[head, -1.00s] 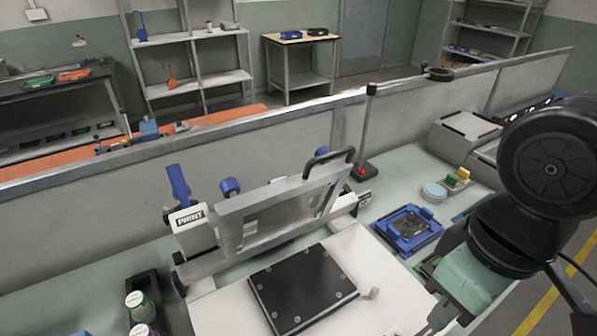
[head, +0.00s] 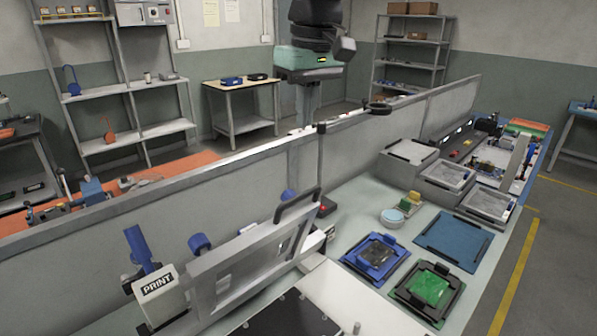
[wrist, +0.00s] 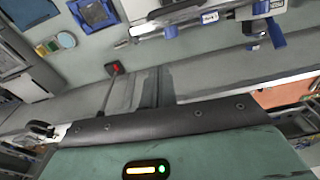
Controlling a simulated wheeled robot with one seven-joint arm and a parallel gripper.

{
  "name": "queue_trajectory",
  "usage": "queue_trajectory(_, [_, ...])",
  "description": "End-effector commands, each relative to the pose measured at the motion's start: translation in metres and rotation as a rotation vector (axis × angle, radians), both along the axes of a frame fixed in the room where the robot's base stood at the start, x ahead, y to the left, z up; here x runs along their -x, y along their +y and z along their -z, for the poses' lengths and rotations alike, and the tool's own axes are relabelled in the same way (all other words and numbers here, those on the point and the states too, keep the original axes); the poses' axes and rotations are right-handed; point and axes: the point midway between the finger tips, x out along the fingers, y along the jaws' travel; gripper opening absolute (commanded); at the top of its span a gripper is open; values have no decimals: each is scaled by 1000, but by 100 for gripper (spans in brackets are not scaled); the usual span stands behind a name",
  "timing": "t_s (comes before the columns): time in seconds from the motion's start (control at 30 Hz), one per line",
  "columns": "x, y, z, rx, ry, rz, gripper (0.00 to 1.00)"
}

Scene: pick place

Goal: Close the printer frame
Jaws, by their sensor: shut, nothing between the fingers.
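The printer's grey frame (head: 245,262) stands raised and tilted back, with its black handle (head: 298,205) at the upper right end. The dark print bed (head: 285,318) lies uncovered below it, cut by the picture's bottom edge. The white PRINT block (head: 160,290) and blue lever (head: 137,245) are at its left. My gripper (head: 297,178) points down behind the handle, its fingertips partly hard to make out against the divider. It looks shut and empty. In the wrist view, the fingers (wrist: 153,72) point towards the printer (wrist: 185,17), which shows at the top; I see no clear contact.
A long grey divider (head: 400,130) runs behind the bench. Right of the printer are a blue fixture (head: 352,262), a green board in a black fixture (head: 428,292), a blue mat (head: 453,236) and grey bins (head: 448,182). A thin post (head: 320,165) stands near the handle.

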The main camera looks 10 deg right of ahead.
Motion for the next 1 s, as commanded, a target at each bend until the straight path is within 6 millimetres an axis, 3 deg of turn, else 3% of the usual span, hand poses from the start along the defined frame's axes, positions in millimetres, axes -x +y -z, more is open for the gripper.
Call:
queue_trajectory(0.13, [-6, -1, 0, 5, -3, 4, 0])
queue_trajectory(0.27, [-7, 0, 15, 6, 0, 3, 0])
queue_trajectory(0.67, [-13, 6, 94, 6, 0, 3, 0])
queue_trajectory(1.0, [16, -12, 107, 3, -4, 5, 0])
